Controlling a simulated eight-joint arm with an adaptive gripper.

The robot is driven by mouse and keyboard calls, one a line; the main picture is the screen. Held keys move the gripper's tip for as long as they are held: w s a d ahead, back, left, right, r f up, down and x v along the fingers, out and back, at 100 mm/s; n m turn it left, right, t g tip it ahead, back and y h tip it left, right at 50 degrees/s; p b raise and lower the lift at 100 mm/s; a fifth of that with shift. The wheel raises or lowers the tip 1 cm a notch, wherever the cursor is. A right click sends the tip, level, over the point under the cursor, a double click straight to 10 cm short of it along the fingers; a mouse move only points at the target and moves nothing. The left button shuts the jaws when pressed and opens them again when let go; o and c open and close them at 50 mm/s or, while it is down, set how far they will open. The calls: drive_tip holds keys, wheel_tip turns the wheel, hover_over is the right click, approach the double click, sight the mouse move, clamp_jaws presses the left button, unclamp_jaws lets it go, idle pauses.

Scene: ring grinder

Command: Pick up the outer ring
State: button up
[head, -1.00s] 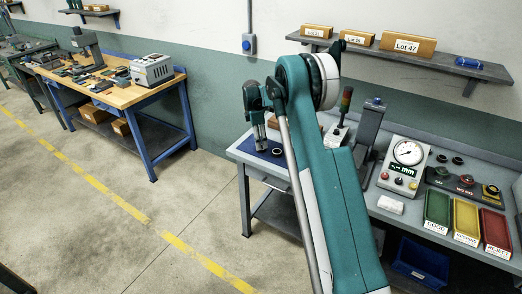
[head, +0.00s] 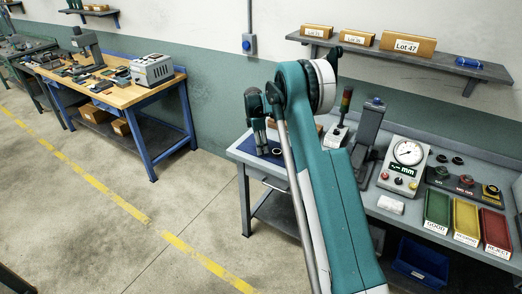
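A small dark ring (head: 277,151), possibly the outer ring, lies on the blue mat (head: 246,146) at the left end of the grey bench. My gripper (head: 262,150) points down over the mat, just left of this ring in the picture. My gripper is small and seen from behind the arm, so its finger opening is unclear. I cannot tell whether anything is between the fingers. My arm hides part of the mat and bench.
Green, yellow (head: 466,219) and red bins stand at the bench's front right. A dark upright stand (head: 367,135) and a signal lamp (head: 345,103) stand right of my arm.

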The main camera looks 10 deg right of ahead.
drive_tip(key=c, duration=0.8)
drive_tip(key=shift+r, duration=0.15)
drive_tip(key=shift+r, duration=4.85)
drive_tip(key=shift+d, duration=0.1)
